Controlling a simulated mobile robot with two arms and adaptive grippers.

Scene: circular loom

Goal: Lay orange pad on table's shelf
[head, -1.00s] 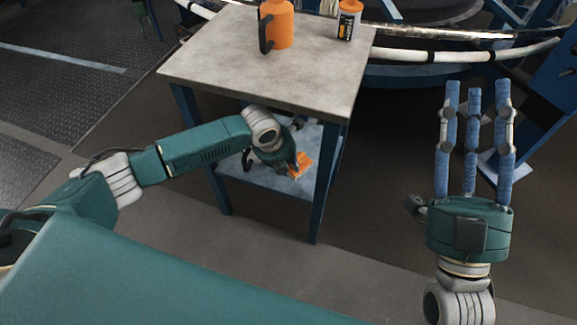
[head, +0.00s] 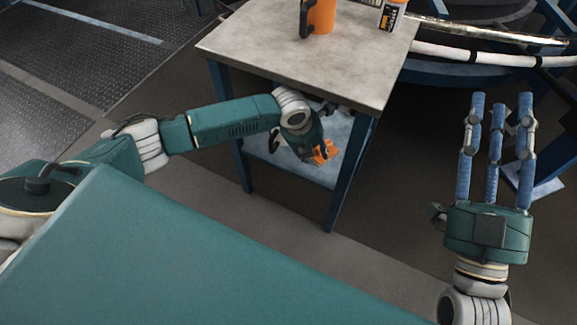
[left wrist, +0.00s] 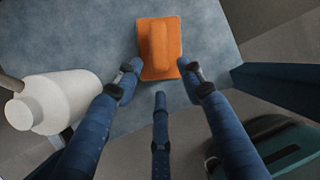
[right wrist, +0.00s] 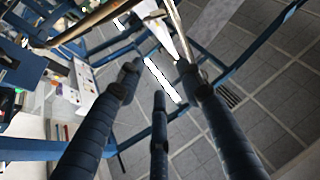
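The orange pad (head: 325,151) lies on the grey shelf (left wrist: 215,45) under the tabletop. In the left wrist view the pad (left wrist: 160,48) is flat, with a raised ridge along its middle. My left gripper (head: 312,145) is under the tabletop beside the pad. In that wrist view my left gripper (left wrist: 159,75) has its fingers spread, with the pad just beyond and between the tips; I see no firm grip on it. My right gripper (head: 497,105) is open and empty, to the right of the table, fingers up.
The table (head: 300,60) holds an orange jug (head: 321,15) and a labelled container (head: 391,14) on top. Blue table legs (head: 350,175) flank the shelf opening. The loom ring (head: 480,55) is behind.

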